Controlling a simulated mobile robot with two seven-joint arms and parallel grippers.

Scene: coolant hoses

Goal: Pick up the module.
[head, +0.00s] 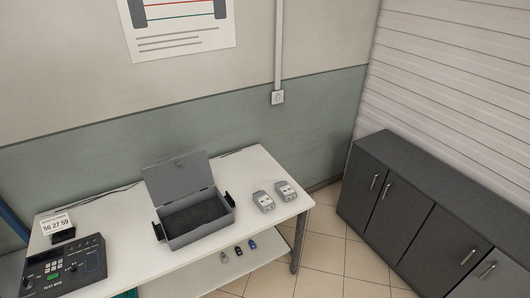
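Two small light grey box-like units with pale labels lie near the right end of the white table; one unit (263,201) is to the left and the other unit (286,190) is a little farther back to the right. They are apart from each other. I cannot tell which one is the module. A grey case (183,239) with a dark lining stands left of them, its lid (178,176) raised. Its inside looks empty. Neither of my grippers is in view.
A dark test box (65,268) and a number display (57,224) stand at the table's left. Dark cabinets (430,220) line the right. Tiled floor (325,255) between is clear.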

